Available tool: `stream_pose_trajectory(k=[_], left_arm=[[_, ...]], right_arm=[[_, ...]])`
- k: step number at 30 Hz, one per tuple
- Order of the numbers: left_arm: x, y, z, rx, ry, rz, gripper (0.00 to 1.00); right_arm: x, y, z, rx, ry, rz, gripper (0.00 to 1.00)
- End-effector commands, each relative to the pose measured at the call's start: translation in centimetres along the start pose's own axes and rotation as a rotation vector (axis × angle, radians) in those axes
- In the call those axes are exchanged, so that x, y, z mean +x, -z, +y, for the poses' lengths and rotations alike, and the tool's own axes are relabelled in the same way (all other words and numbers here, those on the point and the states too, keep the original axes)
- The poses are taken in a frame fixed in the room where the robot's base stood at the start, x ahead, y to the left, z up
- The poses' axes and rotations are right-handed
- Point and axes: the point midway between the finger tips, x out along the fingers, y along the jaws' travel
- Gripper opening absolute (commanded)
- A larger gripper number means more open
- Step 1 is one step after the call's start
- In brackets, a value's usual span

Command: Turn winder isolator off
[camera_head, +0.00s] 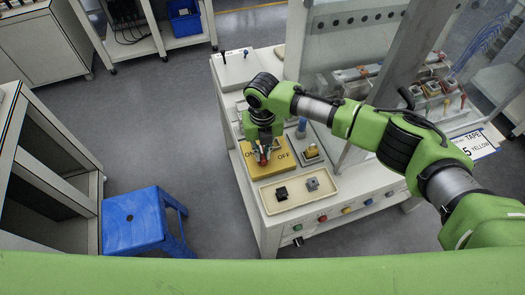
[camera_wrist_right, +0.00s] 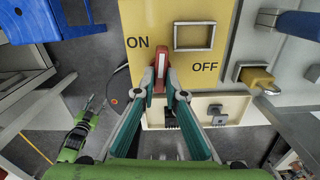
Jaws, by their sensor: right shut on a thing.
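The winder isolator is a yellow plate (camera_head: 283,165) marked ON and OFF on the bench, and it also shows in the wrist view (camera_wrist_right: 150,18). Its red handle (camera_wrist_right: 160,76) lies between the two words, closer to ON in the wrist view. My right gripper (camera_wrist_right: 160,84) is shut on the red handle, with a fingertip on each side. In the head view the right gripper (camera_head: 263,153) reaches down over the plate and hides most of the handle. The handle's pivot is hard to make out. My left gripper is not seen in the head view.
A cream tray (camera_head: 268,204) with two small connectors stands in front of the plate. A grey post (camera_head: 366,85) and clear panel stand behind. A blue stool (camera_head: 135,222) is on the floor at left.

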Motion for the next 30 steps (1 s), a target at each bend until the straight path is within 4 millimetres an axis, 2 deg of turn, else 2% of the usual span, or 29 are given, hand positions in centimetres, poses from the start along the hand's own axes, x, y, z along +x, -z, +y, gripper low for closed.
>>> stream_pose_trajectory(k=[30], left_arm=[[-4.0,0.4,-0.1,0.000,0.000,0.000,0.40]], right_arm=[[-0.4,-0.1,0.1,0.937,-0.002,-0.001,0.00]])
